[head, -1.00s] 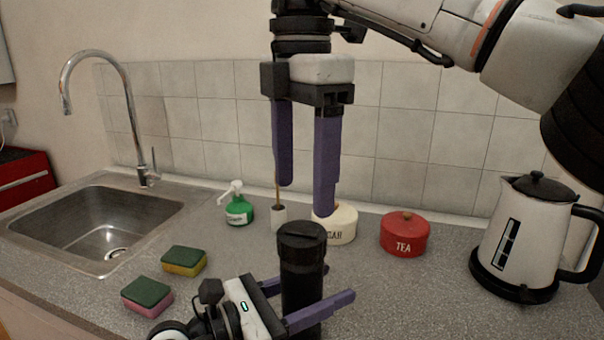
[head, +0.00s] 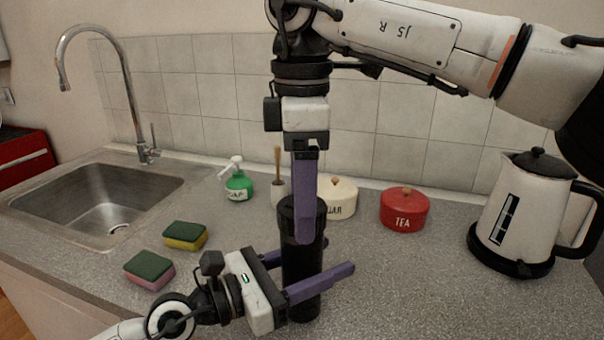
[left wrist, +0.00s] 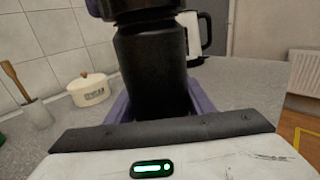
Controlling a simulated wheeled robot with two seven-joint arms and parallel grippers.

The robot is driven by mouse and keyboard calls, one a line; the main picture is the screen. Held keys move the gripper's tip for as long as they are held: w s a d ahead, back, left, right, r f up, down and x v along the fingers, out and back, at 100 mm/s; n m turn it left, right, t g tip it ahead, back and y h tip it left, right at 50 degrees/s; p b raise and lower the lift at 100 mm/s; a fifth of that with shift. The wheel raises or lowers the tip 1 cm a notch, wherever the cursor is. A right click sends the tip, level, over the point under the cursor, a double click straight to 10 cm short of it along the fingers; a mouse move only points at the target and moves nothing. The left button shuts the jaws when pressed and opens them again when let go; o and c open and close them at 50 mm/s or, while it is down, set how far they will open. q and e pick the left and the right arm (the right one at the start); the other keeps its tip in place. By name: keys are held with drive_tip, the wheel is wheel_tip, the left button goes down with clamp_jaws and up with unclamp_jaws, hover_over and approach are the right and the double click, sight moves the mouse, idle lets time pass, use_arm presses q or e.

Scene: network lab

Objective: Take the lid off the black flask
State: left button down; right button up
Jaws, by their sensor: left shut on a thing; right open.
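The black flask (head: 301,285) stands upright on the counter. My left gripper (head: 339,255) is shut on its body, one purple finger on either side; the flask also fills the middle of the left wrist view (left wrist: 152,75). The flask's black lid (head: 286,212) is on top, partly hidden behind a purple finger of my right gripper (head: 305,222). My right gripper points straight down over the flask, open, with its fingers reaching down past the lid's height. Its far finger is mostly hidden in the head view, so I cannot tell whether either finger touches the lid.
A cream sugar pot (head: 341,200), a red tea pot (head: 404,211) and a white kettle (head: 519,215) stand behind and right. A green soap bottle (head: 239,187) and two sponges (head: 185,235) lie left, beside the sink (head: 100,205).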

drive_tip(key=shift+f, duration=0.3)
